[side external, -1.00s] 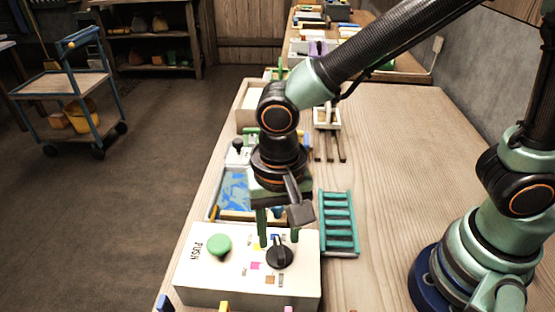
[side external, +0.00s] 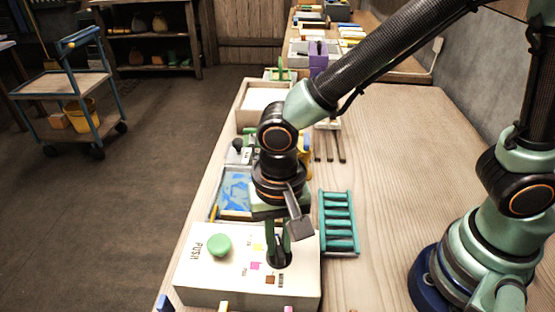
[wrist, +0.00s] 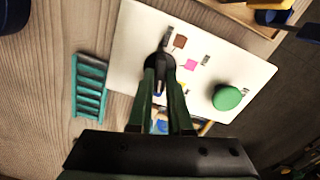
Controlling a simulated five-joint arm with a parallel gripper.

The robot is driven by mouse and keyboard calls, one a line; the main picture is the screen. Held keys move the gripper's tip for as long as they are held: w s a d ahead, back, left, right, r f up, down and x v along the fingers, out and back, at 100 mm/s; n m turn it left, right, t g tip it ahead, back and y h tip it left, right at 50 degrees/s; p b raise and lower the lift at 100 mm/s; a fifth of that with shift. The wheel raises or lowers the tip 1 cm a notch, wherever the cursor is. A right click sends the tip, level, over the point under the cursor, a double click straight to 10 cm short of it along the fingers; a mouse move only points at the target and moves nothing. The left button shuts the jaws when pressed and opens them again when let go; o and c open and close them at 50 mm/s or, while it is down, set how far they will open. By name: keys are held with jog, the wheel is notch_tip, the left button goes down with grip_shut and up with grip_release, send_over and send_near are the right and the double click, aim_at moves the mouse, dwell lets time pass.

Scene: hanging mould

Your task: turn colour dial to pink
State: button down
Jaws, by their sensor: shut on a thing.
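The colour dial (side external: 280,262) is a black knob on top of a white box (side external: 210,283).
A green push button (side external: 219,244) stands on the box, left of the dial. A teal ladder-like rack (side external: 339,222) lies close behind at the right. A blue-stained tray (side external: 235,190) sits behind the box. The table's right side (side external: 410,170) is clear.

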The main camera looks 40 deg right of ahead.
jog(key=shift+n, duration=0.3)
jog(key=n, duration=0.4)
jog(key=shift+n, duration=0.3)
jog(key=n, duration=0.4)
jog(key=shift+a+n, duration=0.1)
jog(key=shift+n, duration=0.2)
jog(key=n, duration=0.4)
jog(key=shift+n, duration=0.3)
jog(key=n, duration=0.5)
jog(key=c, duration=0.8)
grip_release()
jog(key=shift+c, duration=0.2)
